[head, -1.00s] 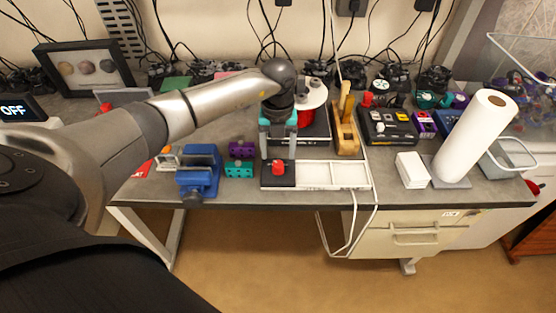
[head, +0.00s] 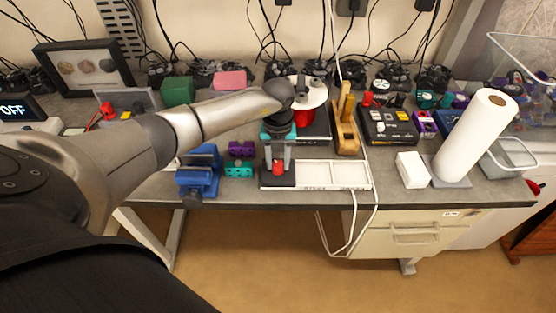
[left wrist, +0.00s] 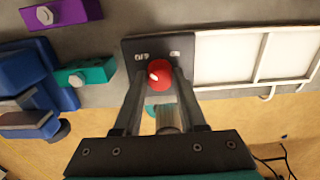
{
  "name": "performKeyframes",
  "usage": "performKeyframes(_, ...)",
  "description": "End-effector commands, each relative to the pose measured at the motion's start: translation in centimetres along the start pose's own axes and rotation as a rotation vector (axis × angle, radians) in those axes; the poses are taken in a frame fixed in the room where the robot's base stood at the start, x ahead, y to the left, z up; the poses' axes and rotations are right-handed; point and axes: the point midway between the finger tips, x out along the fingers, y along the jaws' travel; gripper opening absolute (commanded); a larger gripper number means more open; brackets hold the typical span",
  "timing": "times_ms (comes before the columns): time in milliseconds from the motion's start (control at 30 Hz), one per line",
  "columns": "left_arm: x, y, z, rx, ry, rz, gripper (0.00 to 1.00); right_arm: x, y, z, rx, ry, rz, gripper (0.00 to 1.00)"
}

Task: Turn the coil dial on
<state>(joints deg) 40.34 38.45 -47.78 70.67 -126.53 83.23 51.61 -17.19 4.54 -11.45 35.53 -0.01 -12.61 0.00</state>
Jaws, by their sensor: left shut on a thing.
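The coil dial (head: 278,169) is a red knob on a black plate (head: 270,184) at the table's front edge. In the left wrist view, the dial (left wrist: 160,73) has a small white mark on its left side. Labels that seem to read OFF, on the left, and ON, on the right, sit beyond it on the plate (left wrist: 131,47). My left gripper (head: 278,163) points down at the dial, with one finger on each side. It is shut on the knob; the inner contact is partly hidden. My right gripper is not in view.
A white divided tray (head: 330,176) adjoins the plate on the right. A blue vise (head: 198,178) and teal block (head: 239,169) stand to the left. A wooden plane (head: 346,125), red spool with white disc (head: 309,93) and paper roll (head: 478,135) stand behind or right.

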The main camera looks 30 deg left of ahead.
Motion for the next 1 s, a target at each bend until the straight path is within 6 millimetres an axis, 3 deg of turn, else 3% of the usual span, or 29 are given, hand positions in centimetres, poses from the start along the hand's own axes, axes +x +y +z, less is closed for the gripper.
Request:
performKeyframes(33,0.0,0.0,0.0,0.0,0.0,0.0,0.28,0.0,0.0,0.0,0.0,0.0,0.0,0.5)
performKeyframes(300,0.0,0.0,0.0,0.0,0.0,0.0,0.0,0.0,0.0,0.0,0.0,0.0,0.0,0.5)
performKeyframes(667,0.0,0.0,0.1,0.02,-0.001,0.0,0.0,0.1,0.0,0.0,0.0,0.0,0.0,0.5)
performKeyframes(1000,0.0,0.0,0.1,0.209,-0.003,0.0,0.0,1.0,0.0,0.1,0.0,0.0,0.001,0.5)
